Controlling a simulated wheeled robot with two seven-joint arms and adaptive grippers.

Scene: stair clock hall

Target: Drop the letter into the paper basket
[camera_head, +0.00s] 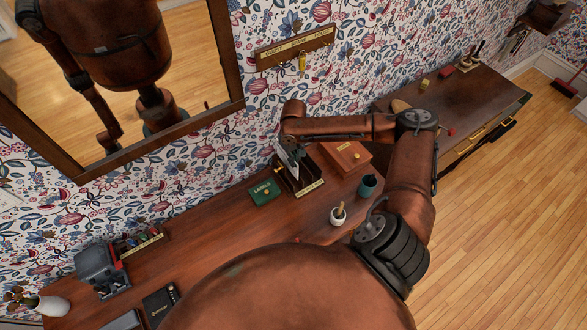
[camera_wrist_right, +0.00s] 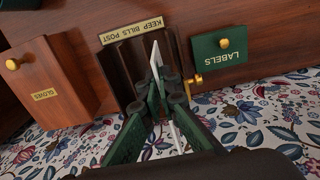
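My right gripper (camera_wrist_right: 163,84) points down over the letter rack (camera_wrist_right: 124,62), whose brass plate reads KEEP BILLS POST. Its fingers are closed on a thin white letter (camera_wrist_right: 155,52). The letter sticks out past the fingertips at the rack, and another white part shows between the fingers. I cannot tell whether its end is still inside a slot. In the head view the letter (camera_head: 291,166) stands above the rack (camera_head: 293,186), under my right forearm. The paper basket is not in either view. My left gripper is not in view.
A green LABELS box (camera_head: 264,191) and a wooden box (camera_head: 346,156) flank the rack. A teal cup (camera_head: 368,185) and a white pot (camera_head: 338,216) stand nearby. A mirror (camera_head: 228,60) hangs on the wall behind. Open wooden floor (camera_head: 510,200) lies to the right.

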